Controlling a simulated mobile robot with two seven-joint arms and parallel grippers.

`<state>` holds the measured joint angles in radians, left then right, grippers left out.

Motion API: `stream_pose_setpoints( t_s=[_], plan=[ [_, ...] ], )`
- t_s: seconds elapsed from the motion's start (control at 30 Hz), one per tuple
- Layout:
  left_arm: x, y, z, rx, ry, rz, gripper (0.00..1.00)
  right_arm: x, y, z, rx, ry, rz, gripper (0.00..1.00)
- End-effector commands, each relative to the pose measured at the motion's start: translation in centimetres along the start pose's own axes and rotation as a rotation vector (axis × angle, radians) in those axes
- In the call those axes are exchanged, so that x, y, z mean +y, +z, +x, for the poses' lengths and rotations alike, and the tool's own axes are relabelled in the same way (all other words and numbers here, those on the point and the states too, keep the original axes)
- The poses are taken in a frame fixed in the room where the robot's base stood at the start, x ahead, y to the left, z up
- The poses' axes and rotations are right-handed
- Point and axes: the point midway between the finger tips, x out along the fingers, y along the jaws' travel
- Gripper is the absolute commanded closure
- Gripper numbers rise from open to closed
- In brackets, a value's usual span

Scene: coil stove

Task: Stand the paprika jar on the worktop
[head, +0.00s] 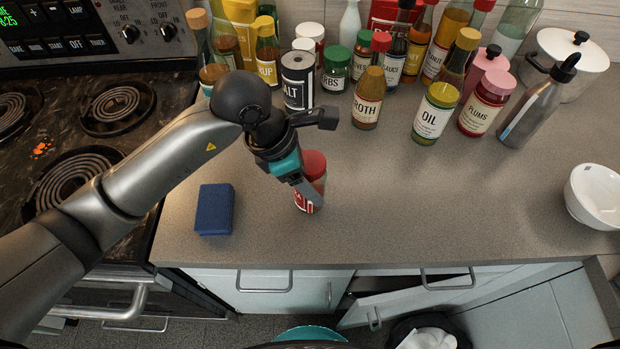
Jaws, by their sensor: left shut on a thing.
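The paprika jar (316,172), with a red lid and a red-and-white label, is over the front middle of the worktop (400,200). Most of its label is hidden behind my gripper, so I cannot read it. My left gripper (306,194) reaches down from the left and is shut on the jar. The jar looks about upright. I cannot tell whether its base touches the worktop or is slightly above it. My right gripper is not in view.
A blue sponge (214,209) lies left of the jar. The coil stove (85,180) is at the left. Behind stand several bottles and jars, including salt (298,82), broth (368,100) and oil (435,112). A white bowl (595,197) is far right. The worktop right of the jar is clear.

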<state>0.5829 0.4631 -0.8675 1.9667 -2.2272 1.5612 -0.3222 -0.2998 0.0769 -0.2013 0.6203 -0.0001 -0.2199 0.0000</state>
Motion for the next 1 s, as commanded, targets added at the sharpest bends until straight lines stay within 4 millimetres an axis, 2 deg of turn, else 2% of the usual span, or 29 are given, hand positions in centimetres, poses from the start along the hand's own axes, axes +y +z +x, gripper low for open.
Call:
stream_pose_setpoints(
  t_s=[0.07, 0.4, 0.43, 0.7, 1.0],
  plan=[
    [0.00, -0.22, 0.63, -0.001, 0.000, 0.000, 1.00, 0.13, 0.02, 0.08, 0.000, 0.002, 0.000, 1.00],
    [0.07, -0.35, 0.94, -0.002, 0.003, 0.001, 1.00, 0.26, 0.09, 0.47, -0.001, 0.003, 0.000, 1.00],
    [0.04, -0.41, 1.00, 0.000, 0.001, 0.000, 0.31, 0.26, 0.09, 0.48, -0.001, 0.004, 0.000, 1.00],
    [0.03, -0.37, 0.87, 0.000, 0.001, 0.000, 0.02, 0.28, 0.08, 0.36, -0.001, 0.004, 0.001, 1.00],
    [0.02, -0.28, 0.67, 0.000, 0.001, 0.000, 0.02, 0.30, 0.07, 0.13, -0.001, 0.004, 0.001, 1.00]
  ],
)
